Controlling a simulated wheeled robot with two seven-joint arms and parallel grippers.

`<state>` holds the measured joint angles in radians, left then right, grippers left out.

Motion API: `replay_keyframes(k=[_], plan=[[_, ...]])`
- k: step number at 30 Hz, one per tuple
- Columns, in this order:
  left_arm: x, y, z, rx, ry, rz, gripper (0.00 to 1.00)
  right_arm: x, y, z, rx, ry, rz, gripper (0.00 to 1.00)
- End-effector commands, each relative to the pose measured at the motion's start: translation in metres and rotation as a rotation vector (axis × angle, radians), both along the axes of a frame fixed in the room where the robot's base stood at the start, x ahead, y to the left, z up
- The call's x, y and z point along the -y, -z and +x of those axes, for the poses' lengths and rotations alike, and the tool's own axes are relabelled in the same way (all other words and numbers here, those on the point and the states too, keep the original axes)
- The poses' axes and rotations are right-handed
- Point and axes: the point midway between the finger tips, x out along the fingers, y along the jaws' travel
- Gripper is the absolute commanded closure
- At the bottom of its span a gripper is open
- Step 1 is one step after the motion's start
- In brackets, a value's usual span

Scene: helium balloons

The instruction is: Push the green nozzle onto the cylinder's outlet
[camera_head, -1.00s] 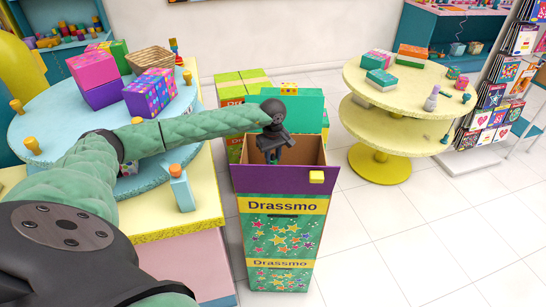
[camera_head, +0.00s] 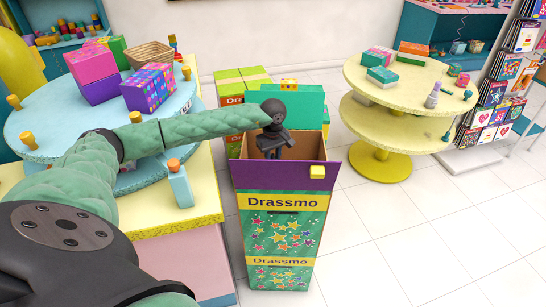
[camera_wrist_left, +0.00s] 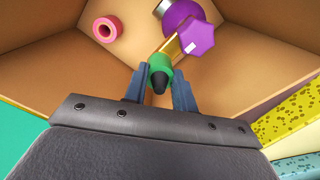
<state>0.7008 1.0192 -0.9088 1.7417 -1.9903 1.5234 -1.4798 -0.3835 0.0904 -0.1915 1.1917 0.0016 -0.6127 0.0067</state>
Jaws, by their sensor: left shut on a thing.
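My left gripper (camera_head: 273,151) reaches down into the open top of a tall cardboard box. In the left wrist view its two fingers (camera_wrist_left: 159,88) are closed on the green nozzle (camera_wrist_left: 160,63), whose dark tip points back toward my wrist. Just beyond the nozzle is the brass-coloured outlet (camera_wrist_left: 172,47) of the cylinder. The nozzle's far end meets or overlaps the outlet in the picture; I cannot tell whether it is seated. A purple knob (camera_wrist_left: 194,38) sits beside the outlet, and the purple cylinder (camera_wrist_left: 182,12) shows behind. My right gripper is not in view.
The box (camera_head: 283,202) has cardboard walls close around the gripper. A pink ring-shaped thing (camera_wrist_left: 106,29) lies inside it. A blue round table (camera_head: 37,114) with gift boxes stands left, a yellow two-tier table (camera_head: 365,82) right. The floor at front right is clear.

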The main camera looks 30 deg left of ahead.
Motion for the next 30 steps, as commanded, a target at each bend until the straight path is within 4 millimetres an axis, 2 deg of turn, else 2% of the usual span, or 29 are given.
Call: replay_keyframes(k=[2, 3, 6, 17, 30], plan=[[0.0, 0.003, 0.0, 0.0, 0.0, 0.0, 0.97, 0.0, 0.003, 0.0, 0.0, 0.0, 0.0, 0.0], [0.0, 0.001, 0.0, 0.0, 0.0, 0.0, 0.68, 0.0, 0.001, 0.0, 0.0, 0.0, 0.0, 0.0], [0.0, 0.001, 0.0, 0.0, 0.0, 0.0, 0.48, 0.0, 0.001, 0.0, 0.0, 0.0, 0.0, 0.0], [0.0, 0.0, 0.0, 0.0, 0.0, 0.0, 0.48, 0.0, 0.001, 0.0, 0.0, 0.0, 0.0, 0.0], [-0.001, -0.026, 0.0, 0.0, 0.0, 0.001, 0.48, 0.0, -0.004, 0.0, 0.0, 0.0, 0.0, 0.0]])
